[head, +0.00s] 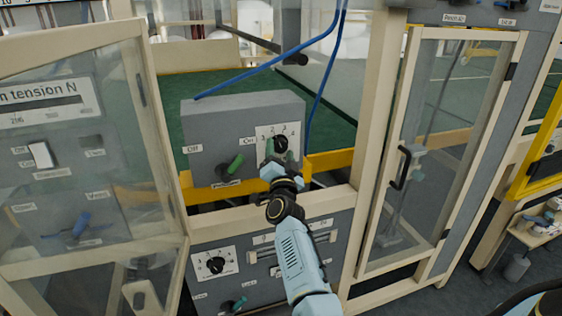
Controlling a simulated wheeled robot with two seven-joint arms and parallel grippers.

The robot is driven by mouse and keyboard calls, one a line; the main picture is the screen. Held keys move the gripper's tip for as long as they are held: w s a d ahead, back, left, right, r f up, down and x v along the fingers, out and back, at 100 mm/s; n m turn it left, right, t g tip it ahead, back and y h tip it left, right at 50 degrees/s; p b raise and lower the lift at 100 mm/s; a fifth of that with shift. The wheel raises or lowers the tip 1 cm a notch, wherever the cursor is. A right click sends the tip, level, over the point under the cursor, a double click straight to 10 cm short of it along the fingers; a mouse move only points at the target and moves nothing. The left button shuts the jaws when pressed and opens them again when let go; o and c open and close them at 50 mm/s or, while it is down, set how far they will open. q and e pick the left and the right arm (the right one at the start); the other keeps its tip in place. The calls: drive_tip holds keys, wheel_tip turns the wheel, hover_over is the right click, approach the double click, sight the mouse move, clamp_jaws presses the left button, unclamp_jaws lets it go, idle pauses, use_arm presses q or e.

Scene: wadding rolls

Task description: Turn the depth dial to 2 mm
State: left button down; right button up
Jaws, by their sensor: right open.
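A black dial (281,143) sits on a white plate with small numbers on the front of a grey box. The plate looks marked about 1 to 4; its pointer is too small to read. A second black dial (216,265) on a white plate is on the lower grey panel. I cannot read which one is labelled depth. My right gripper (279,157) is open, just in front of and below the upper dial, its fingertips overlapping the plate's lower part. I cannot tell whether it touches the dial. My left gripper is not in view.
A green lever (236,164) is left of the upper dial. A blue cable (270,66) runs above the grey box (205,120). An open glazed door (85,140) stands at left, a framed glass door (440,150) at right. A yellow rail (330,160) runs beside the box.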

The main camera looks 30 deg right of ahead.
drive_tip(key=v, duration=1.3)
drive_tip(key=shift+f, duration=0.1)
